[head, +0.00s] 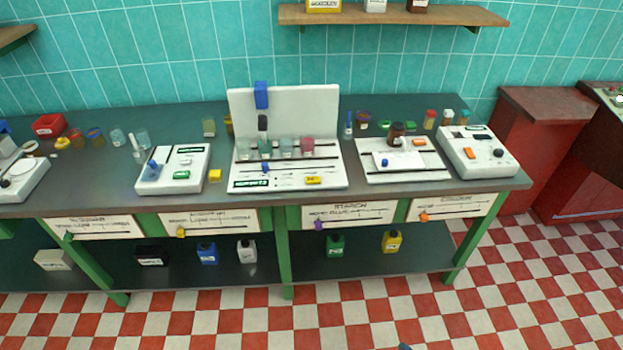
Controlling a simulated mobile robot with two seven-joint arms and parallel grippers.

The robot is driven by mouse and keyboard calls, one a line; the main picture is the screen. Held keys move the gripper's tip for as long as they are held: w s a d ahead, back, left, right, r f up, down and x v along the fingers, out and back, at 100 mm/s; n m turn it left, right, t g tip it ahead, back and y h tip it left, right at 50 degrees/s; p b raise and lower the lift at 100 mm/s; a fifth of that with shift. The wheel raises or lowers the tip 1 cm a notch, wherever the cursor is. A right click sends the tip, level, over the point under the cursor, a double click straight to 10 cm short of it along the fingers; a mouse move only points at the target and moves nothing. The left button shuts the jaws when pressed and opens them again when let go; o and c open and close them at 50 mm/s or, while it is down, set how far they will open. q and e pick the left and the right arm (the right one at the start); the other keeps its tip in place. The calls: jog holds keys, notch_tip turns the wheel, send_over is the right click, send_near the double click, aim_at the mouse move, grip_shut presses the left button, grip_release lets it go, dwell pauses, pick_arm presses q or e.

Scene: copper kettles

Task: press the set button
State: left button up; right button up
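No button can be clearly read as the set button; the labels are too small. White devices with small controls stand on the long dark bench (110,187). A left device (193,160) has a blue knob and a green label or key (181,175). A middle station (285,105) with an upright white panel has a yellow block or key (312,181) at its front. A right device (464,147) has a dark display and a black knob (498,152). Neither gripper shows in the head view.
Cups and jars stand along the bench, with a red bin (48,125) at the left. Drawers with coloured knobs run along its front, above a lower shelf (365,264) with bottles. A red cabinet (535,135) stands right. The checkered floor (370,310) in front is clear.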

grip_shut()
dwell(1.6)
